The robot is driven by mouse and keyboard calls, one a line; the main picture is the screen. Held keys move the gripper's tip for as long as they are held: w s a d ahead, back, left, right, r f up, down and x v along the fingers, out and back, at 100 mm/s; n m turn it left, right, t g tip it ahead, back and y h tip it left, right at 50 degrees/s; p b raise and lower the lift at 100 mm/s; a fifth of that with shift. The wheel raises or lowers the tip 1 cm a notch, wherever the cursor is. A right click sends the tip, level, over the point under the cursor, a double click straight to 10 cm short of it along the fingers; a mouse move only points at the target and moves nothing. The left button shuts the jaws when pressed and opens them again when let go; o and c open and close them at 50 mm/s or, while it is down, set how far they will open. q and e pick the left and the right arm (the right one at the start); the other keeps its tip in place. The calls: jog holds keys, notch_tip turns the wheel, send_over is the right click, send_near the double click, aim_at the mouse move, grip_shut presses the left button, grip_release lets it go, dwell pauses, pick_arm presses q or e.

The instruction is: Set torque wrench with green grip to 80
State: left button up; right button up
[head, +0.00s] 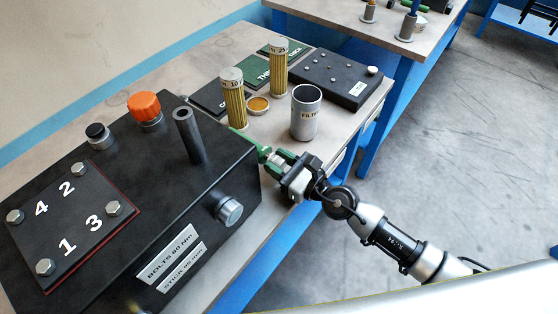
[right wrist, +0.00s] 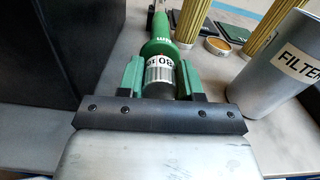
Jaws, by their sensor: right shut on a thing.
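The torque wrench with green grip (head: 258,146) lies beside the black housing, partly hidden by my gripper in the head view. My right gripper (head: 283,161) is shut on it near its end. In the right wrist view the wrench's green body (right wrist: 158,40) points away from me. My left gripper is not in view.
The black housing (head: 228,170) with bolt plate (head: 75,222) and orange button (head: 145,107) stands left. The filter can (head: 306,118) stands close right of the wrench.

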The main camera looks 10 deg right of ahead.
jog(key=shift+n, duration=0.9)
jog(key=o, duration=0.9)
jog(key=b+v, duration=0.4)
jog(key=v, duration=0.6)
jog(key=shift+s+d, duration=0.25)
jog(key=shift+s, duration=0.05)
jog(key=shift+r, duration=0.1)
